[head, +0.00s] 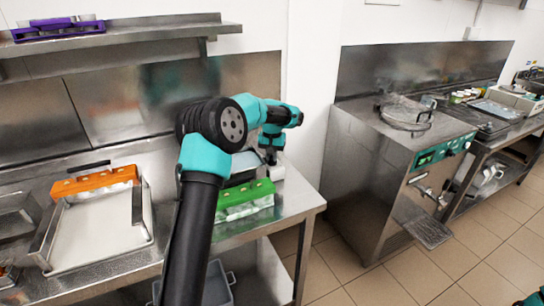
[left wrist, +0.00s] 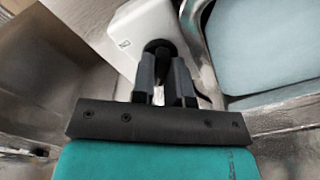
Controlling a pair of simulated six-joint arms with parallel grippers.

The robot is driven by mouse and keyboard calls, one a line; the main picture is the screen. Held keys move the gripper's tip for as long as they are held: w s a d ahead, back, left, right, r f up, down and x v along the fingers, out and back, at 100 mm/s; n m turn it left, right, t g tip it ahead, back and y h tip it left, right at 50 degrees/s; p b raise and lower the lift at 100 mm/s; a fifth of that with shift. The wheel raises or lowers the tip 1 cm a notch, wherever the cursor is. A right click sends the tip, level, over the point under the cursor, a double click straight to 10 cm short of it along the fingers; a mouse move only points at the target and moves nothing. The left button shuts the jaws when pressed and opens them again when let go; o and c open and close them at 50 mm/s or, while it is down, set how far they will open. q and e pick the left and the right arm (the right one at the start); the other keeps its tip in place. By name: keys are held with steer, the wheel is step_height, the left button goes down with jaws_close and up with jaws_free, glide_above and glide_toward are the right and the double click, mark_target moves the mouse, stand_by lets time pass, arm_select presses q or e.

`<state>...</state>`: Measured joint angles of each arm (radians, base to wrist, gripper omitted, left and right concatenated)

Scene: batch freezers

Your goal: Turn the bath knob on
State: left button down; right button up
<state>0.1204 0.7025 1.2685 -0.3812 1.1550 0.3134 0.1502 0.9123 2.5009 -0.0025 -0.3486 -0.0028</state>
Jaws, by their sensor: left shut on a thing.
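The bath knob (left wrist: 158,46) is a small black knob on the face of a white housing (left wrist: 128,32) in the left wrist view. My left gripper (left wrist: 162,72) is shut on the knob, one dark finger on each side of it. The fingers hide part of the knob. In the head view my left arm reaches over the steel counter and the left gripper (head: 270,158) points down at its right end, by the white housing (head: 277,172). The knob itself is hidden there.
A green-topped rack (head: 245,196) stands on the counter (head: 290,205) just in front of the housing. An orange-topped rack (head: 95,182) and a steel tray (head: 100,225) lie to the left. A shelf (head: 130,32) overhangs the counter. A steel freezer (head: 375,170) stands to the right.

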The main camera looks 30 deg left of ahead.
arm_select(q)
steer(key=m, duration=0.5)
steer(key=shift+m, duration=2.6)
steer(key=c, duration=1.1)
jaws_free()
step_height(320, 180, up, 17)
steer(key=shift+r, duration=0.2)
